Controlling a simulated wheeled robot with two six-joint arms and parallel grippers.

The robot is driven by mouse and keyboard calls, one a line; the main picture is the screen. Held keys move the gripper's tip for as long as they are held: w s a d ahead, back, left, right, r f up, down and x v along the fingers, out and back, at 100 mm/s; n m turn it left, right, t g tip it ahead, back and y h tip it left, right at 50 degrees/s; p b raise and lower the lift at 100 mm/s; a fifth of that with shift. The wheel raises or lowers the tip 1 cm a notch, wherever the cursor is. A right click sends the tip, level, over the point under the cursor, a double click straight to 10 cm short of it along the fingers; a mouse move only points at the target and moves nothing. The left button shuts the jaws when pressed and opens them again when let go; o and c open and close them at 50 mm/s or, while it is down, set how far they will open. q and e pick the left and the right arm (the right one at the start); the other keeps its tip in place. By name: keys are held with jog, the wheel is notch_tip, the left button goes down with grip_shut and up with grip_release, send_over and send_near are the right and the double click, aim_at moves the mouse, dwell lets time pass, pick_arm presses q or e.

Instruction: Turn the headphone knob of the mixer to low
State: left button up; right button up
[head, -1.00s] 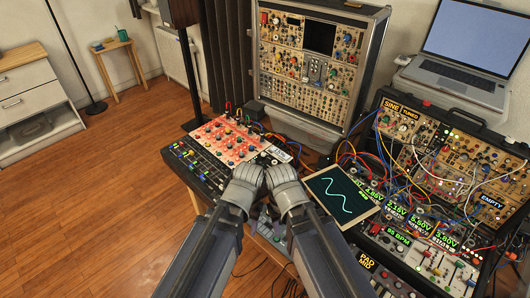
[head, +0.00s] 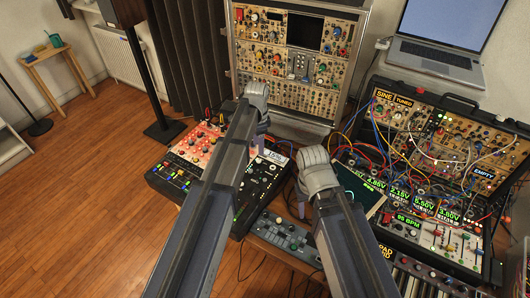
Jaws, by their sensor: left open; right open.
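The mixer (head: 168,178) is left of centre on the table, a black unit with coloured faders at its front and a red panel of knobs behind them. I cannot pick out which knob is the headphone knob. My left gripper (head: 263,122) is open, beyond the mixer's back right area and in front of the tall synth case; its fingers are mostly hidden behind the wrist. My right gripper (head: 302,200) is open and empty, right of a black labelled unit (head: 268,178) and beside the waveform screen.
A tall synth case (head: 285,75) stands at the back. The waveform screen (head: 358,190) and a cabled synth case (head: 430,150) fill the right, with a laptop (head: 440,50) behind. A small grey unit (head: 285,236) lies at the table's front. Loose cables run between them.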

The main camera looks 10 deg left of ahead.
aim_at(259, 160)
pick_arm(q)
jog(key=shift+d+f, duration=0.1)
jog(key=shift+f, duration=0.1)
notch_tip(259, 160, down, 8)
jog(key=b, duration=0.8)
jog(key=shift+r, duration=0.25)
jog(key=shift+r, duration=0.1)
jog(key=shift+c, duration=0.2)
grip_shut()
